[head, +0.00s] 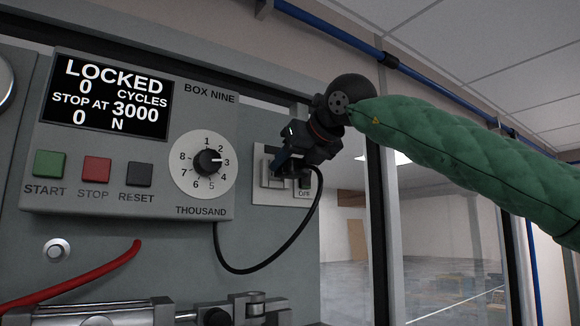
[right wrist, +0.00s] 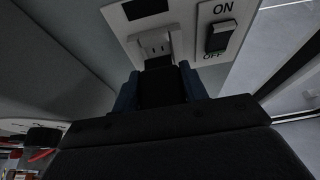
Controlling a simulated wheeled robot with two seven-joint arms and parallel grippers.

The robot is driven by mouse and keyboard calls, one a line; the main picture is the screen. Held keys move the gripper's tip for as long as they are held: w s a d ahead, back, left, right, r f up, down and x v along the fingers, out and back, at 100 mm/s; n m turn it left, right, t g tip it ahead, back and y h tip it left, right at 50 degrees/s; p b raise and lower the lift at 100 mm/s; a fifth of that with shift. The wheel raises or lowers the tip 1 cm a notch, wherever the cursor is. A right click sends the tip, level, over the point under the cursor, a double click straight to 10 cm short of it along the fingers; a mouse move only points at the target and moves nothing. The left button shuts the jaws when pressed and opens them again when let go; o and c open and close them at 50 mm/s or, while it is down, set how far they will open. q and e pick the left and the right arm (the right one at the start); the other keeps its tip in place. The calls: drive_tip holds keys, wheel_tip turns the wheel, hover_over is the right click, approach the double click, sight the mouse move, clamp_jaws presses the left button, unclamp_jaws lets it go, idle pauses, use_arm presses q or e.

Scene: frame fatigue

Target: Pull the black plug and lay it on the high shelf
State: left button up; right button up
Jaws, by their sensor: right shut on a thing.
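My right gripper (head: 281,168) is at the light wall plate (head: 268,197) to the right of the control box. In the right wrist view its two blue fingers (right wrist: 158,88) are shut on the black plug (right wrist: 160,88). The plug points at the white socket (right wrist: 154,42), whose slots show just beyond the plug's end. I cannot tell whether the plug's pins are still in it. A black cable (head: 283,258) hangs in a loop from the box up to the gripper. No high shelf can be made out. My left gripper is not in view.
Beside the socket is a rocker switch (right wrist: 217,39) marked ON and OFF. The grey control box (head: 130,200) has a dial (head: 203,167), buttons and a screen reading LOCKED. A red hose (head: 85,283) and metal fittings are below. A window is at the right.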

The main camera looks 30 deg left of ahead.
sight(301, 161)
drive_tip(key=shift+s+d+f+b, duration=0.1)
drive_tip(key=shift+s+d+b, duration=0.05)
drive_tip(key=shift+d+b, duration=0.35)
drive_tip(key=shift+s+d+b, duration=0.3)
drive_tip(key=shift+d+b, duration=0.25)
drive_tip(key=shift+d, duration=0.05)
drive_tip(key=shift+s+d+b, duration=0.25)
drive_tip(key=shift+d+b, duration=0.3)
drive_tip(key=shift+d, duration=0.25)
